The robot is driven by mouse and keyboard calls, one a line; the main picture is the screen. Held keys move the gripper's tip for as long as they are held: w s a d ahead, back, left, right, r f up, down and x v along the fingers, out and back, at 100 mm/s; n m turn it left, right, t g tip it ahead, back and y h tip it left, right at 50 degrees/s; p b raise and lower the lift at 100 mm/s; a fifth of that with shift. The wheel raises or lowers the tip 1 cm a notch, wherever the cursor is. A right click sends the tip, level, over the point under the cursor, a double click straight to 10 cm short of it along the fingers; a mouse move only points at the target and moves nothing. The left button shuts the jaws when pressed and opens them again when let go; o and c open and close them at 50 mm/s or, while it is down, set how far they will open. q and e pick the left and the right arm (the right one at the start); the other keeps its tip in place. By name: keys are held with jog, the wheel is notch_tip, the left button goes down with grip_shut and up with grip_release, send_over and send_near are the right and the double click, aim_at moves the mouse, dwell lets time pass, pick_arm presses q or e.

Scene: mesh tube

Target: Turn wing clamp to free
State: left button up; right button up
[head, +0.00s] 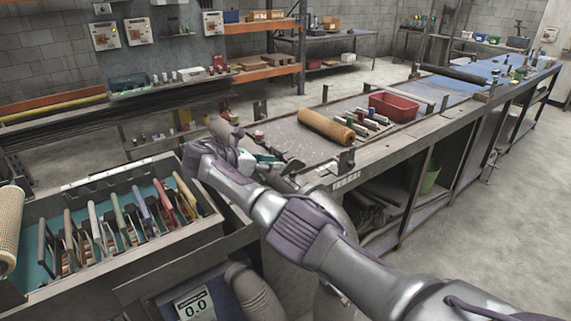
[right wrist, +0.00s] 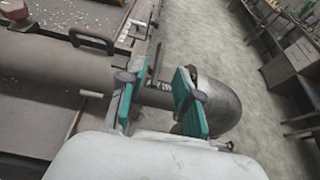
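My right gripper (head: 268,164) is at the near left end of the long workbench, with the arm coming in from the right. In the right wrist view its two teal fingers (right wrist: 158,103) are apart. A dark metal stub (right wrist: 156,94) shows between them, leading to a rounded grey metal end (right wrist: 220,106). I cannot tell whether the fingers touch the stub. A dark upright handle (right wrist: 92,38) stands farther left, beside a thick grey pipe (right wrist: 45,52). I cannot make out for certain which part is the wing clamp. My left gripper is not in view.
A tan mesh tube (head: 326,129) lies on the long workbench (head: 290,140), near a red bin (head: 394,106). A tray (head: 125,262) of coloured-handled tools is at lower left. Another mesh roll (head: 10,230) stands at the left edge. The floor at right is clear.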

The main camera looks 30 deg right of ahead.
jog(key=shift+v, duration=1.85)
jog(key=shift+f, duration=0.15)
